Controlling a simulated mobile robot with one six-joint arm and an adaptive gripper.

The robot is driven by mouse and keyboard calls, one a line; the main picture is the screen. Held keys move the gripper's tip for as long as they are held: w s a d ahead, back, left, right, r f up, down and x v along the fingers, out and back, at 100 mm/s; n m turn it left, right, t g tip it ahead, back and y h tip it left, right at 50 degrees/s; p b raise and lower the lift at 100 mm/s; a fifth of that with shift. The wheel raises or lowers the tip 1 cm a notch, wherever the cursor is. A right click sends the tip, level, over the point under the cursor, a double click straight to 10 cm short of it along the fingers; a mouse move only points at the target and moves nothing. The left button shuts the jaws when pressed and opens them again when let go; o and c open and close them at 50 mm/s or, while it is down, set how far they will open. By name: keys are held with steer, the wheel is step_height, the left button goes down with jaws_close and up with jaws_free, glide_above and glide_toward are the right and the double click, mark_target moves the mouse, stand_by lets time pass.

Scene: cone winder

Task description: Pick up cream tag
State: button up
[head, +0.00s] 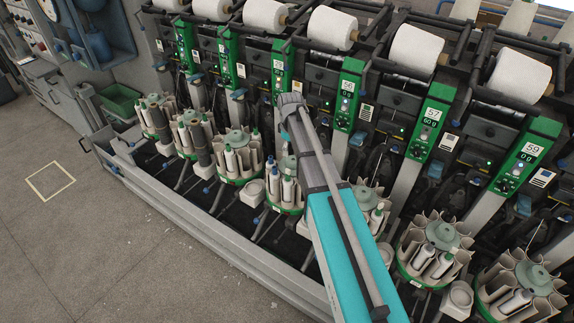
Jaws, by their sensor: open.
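Several small pale tags sit on the dark panels beside the green unit fronts. Plain cream-looking ones include a tag (449,142) right of the unit marked 57 and another tag (241,70) further left. I cannot tell which one is the task's cream tag. My arm (335,225) reaches up from the bottom right across the middle of the machine. Its far visible end is a grey joint in front of the green fronts. My gripper cannot be made out.
White yarn cones (418,48) line the top. Round green-based magazines (432,250) with bobbins run along the front, by a grey metal rail (200,218). A green bin (119,101) stands at left. The grey floor (90,240) at lower left is open, with a yellow marked square (50,181).

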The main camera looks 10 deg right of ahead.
steer(key=shift+w+r+n+p, duration=0.3)
steer(key=shift+w+r, duration=0.3)
steer(key=shift+w, duration=0.05)
steer(key=shift+f, duration=0.1)
steer(key=b, duration=0.9)
glide_above(289, 170)
step_height(289, 170, down, 8)
steer(key=shift+s+f, duration=0.1)
steer(key=shift+f, duration=0.15)
steer(key=f+b, duration=0.3)
steer(key=shift+w+a+f, duration=0.15)
steer(key=shift+w, duration=0.15)
steer(key=shift+f+b, duration=0.95)
steer(key=c, duration=0.8)
